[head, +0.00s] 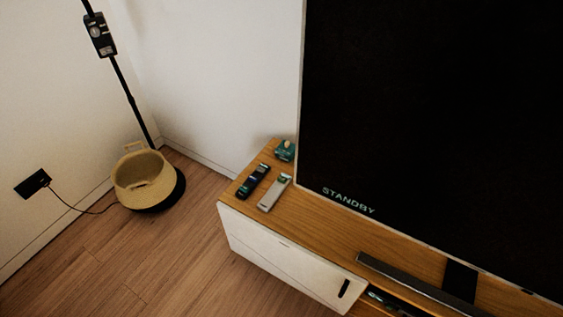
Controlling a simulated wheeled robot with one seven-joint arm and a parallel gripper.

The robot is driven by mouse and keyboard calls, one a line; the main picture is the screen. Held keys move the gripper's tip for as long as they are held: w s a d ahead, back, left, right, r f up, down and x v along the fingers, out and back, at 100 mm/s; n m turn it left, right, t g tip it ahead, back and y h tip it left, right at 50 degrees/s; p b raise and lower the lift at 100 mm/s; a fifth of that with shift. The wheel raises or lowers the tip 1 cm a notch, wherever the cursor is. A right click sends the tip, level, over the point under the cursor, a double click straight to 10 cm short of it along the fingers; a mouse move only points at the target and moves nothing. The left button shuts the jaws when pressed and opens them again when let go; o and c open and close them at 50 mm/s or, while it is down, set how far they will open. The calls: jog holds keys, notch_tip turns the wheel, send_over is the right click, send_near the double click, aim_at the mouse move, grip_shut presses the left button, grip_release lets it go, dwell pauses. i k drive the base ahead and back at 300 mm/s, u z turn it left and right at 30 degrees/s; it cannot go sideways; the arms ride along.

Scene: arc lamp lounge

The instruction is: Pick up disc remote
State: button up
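Two remotes lie side by side on the wooden top of the TV cabinet (311,212), near its left end. One is a dark remote (254,181) with greenish markings. The other is a silver-grey remote (274,193) just to its right, with a green patch at its far end. Their labels are too small to read, so I cannot tell which is the disc remote. A narrow gap of wood shows between them. My gripper is not in view.
A small teal object (285,151) stands behind the remotes. A large TV screen (430,120) reading STANDBY rises to their right. A soundbar (415,281) lies along the cabinet. A woven basket (145,181) and a lamp pole (130,98) stand left. Floor (125,270) is clear in front.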

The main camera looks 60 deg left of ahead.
aim_at(273, 194)
jog(key=u, duration=1.85)
jog(key=k, duration=1.3)
jog(key=i, duration=0.5)
jog(key=u, duration=0.75)
jog(key=i, duration=1.45)
jog(key=z, duration=0.9)
